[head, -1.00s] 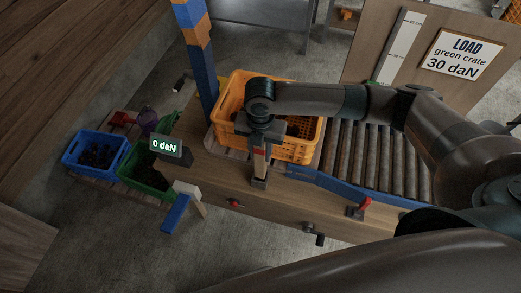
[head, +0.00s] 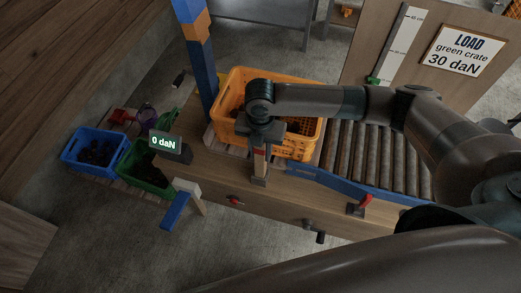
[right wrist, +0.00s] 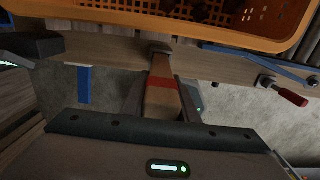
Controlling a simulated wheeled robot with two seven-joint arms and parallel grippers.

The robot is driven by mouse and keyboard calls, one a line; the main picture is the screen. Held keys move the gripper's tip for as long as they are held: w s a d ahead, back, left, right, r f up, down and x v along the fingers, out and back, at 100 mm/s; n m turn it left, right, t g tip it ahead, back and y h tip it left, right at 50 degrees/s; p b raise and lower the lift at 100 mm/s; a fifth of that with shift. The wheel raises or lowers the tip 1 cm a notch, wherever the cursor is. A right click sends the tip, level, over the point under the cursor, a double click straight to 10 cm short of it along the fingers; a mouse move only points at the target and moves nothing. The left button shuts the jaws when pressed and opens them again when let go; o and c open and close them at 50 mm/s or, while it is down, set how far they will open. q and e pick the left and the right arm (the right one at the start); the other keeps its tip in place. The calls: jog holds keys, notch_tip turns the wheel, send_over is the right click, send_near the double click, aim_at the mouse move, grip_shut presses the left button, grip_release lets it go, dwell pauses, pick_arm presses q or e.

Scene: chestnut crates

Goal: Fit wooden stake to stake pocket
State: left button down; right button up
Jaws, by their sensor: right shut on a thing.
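The wooden stake (head: 260,162) is pale wood with a red band, and it stands roughly upright at the bench's front edge. My right gripper (head: 261,140) is shut on its upper part. The stake also shows between the fingers in the right wrist view (right wrist: 161,98). The grey stake pocket (head: 259,181) is on the bench front at the stake's lower end. In the right wrist view the stake's far end meets the pocket (right wrist: 159,47); I cannot tell how deep it sits. My left gripper is not in view.
An orange crate (head: 229,96) stands close behind the stake, beside a roller conveyor (head: 365,150). A display reading 0 daN (head: 165,143) is to the left. Blue (head: 77,163) and green (head: 137,179) crates are at far left. A red-handled lever (head: 362,204) is at right.

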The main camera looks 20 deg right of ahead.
jog(key=shift+f+b, duration=0.7)
jog(key=shift+f, duration=1.15)
jog(key=o, duration=1.2)
jog(key=shift+o, duration=0.2)
jog(key=shift+r, duration=0.15)
notch_tip(320, 180, up, 16)
jog(key=b, duration=0.3)
jog(key=shift+b, duration=0.35)
jog(key=shift+r, duration=0.6)
jog(key=shift+a+f, duration=0.1)
